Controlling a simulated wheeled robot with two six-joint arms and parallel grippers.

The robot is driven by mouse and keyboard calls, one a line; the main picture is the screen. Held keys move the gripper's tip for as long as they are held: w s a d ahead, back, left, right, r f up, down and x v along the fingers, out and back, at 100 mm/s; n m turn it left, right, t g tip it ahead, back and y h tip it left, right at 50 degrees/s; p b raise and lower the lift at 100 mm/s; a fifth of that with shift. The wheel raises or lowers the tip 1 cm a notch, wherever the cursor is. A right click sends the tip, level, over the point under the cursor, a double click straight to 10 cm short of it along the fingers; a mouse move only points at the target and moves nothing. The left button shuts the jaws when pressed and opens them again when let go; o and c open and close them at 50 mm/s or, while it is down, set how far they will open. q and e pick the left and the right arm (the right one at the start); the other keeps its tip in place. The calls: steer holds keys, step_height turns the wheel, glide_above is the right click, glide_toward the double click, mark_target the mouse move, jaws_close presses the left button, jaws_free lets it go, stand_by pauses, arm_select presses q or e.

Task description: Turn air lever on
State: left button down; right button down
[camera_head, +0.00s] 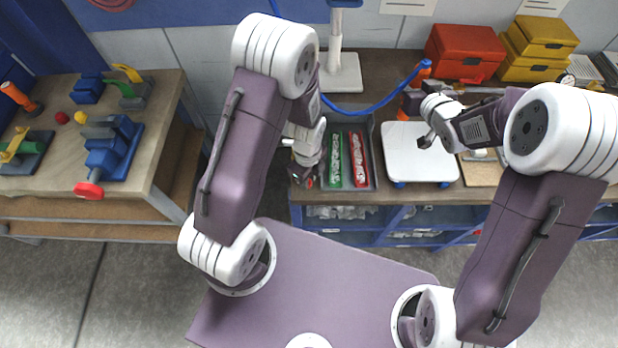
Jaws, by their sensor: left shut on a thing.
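My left gripper (303,180) points down at the front left of the workbench, beside a tray with a green and a red piece. It is shut on a small dark thing (309,183), mostly hidden by the gripper. I cannot make out its shape. My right gripper (425,140) is above the white square plate (420,165); its opening is unclear. A blue air hose (372,106) curves behind my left arm to an orange fitting (424,68). I cannot clearly pick out an air lever.
The tray (374,184) holds a green piece (334,160) and a red piece (359,160). Red (462,48) and yellow boxes (530,66) stand at the back right. A wooden table (148,150) at left holds a blue vise (110,155) and other tools.

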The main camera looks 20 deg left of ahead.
stand_by(0.4)
arm_select(q)
steer(key=c, duration=1.2)
jaws_free()
steer(key=shift+a, duration=0.15)
arm_select(e)
steer(key=shift+w+a, duration=0.1)
steer(key=shift+a, duration=0.05)
arm_select(q)
steer(key=shift+r, duration=0.1)
steer(key=shift+r, duration=0.4)
step_height(320, 180, up, 11)
arm_select(e)
steer(key=shift+r, duration=0.1)
